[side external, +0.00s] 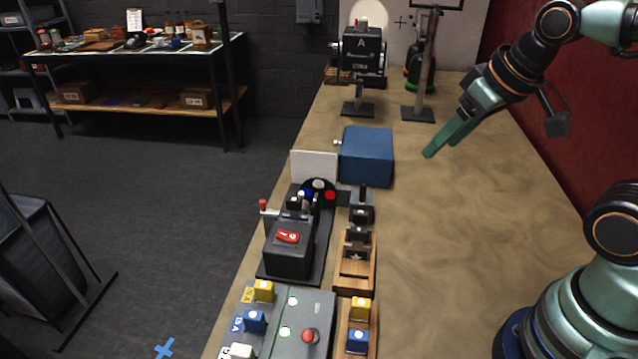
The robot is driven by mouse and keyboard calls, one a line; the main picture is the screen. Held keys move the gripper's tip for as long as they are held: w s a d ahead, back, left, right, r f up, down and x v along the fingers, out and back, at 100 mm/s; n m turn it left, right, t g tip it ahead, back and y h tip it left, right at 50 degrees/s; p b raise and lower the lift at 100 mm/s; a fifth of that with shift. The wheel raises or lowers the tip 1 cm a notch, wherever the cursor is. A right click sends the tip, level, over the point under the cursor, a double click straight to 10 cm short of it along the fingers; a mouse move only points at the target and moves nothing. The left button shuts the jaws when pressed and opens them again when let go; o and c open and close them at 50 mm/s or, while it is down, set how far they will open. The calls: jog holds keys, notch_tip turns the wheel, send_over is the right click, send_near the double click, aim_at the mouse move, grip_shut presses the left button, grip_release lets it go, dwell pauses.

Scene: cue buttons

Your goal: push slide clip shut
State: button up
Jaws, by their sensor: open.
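My gripper (445,143) is at the upper right, above the bench, with its green fingers pointing down and left. It is open and nothing shows between the fingers. It is to the right of a blue box (368,158) and apart from it. No part is clearly recognisable as the slide clip. A wooden holder (355,272) with dark blocks (360,217) stands left of the bench's middle, below the blue box in the picture. Whether these blocks belong to a clip, and whether it is open or shut, I cannot tell.
A dark box with a red switch (288,237) and a grey panel (275,330) with coloured blocks and a red button line the bench's left edge. A black box marked A (362,52) and a stand (420,112) are at the back. The bench's right middle (460,230) is clear.

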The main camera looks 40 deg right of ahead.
jog(key=shift+c, duration=1.4)
jog(key=w+a+r+g, duration=0.1)
jog(key=w+a+r, duration=0.3)
jog(key=w, duration=0.3)
jog(key=g, duration=0.5)
send_over(263, 201)
notch_tip(263, 201, down, 8)
notch_tip(263, 201, down, 12)
jog(key=shift+r, duration=0.2)
jog(key=shift+c, duration=0.3)
